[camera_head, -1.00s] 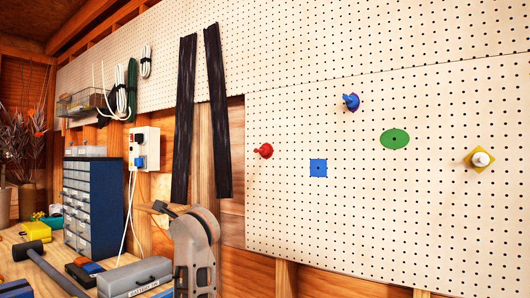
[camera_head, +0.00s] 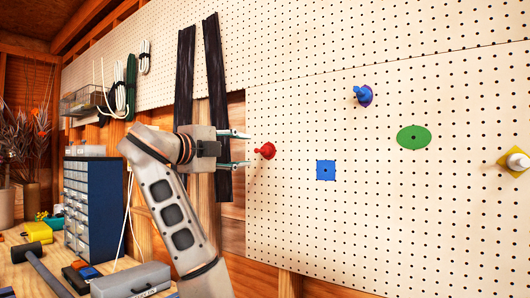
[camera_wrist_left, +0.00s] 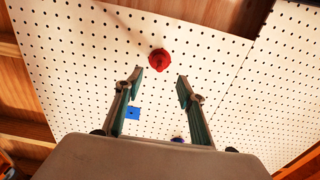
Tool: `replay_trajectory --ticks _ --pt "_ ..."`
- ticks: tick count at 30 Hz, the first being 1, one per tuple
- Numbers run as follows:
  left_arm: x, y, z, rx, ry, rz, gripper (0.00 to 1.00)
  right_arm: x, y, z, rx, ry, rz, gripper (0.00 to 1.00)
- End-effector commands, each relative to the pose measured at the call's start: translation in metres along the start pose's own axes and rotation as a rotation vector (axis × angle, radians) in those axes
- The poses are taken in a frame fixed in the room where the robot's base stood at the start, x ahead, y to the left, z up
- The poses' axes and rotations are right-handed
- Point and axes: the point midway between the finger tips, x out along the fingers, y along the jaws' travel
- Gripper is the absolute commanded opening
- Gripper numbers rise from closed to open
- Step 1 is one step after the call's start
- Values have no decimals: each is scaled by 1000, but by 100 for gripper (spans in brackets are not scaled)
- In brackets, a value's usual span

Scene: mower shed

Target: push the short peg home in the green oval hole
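The green oval (camera_head: 414,137) with a dark hole in its middle is on the pegboard, with no peg in it. A red peg (camera_head: 264,151) sticks out near the board's left edge. A blue peg (camera_head: 362,95) and a white peg in a yellow diamond (camera_head: 516,161) also stick out; I cannot tell which is the short peg. My left gripper (camera_head: 240,150) is open and empty, just left of the red peg. In the left wrist view the red peg (camera_wrist_left: 159,60) shows beyond the open fingertips (camera_wrist_left: 157,82), apart from them. My right gripper is not in view.
A blue square (camera_head: 326,170) with a hole is on the pegboard (camera_head: 440,220). Two dark strips (camera_head: 217,110) hang behind my left wrist. A drawer cabinet (camera_head: 95,205) and tools stand on the bench at left. The space before the board is clear.

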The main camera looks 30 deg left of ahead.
Motion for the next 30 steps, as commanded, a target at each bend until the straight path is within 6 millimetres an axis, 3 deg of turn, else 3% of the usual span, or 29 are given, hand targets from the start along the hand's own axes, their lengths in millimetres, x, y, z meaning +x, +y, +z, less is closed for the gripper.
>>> replay_trajectory --ticks 8,19,30 --pt "7 0 0 0 0 3 39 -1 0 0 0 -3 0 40" --pt "53 0 -1 1 2 5 39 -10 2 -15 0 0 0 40" --pt "87 1 1 0 -2 1 39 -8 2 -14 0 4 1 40"
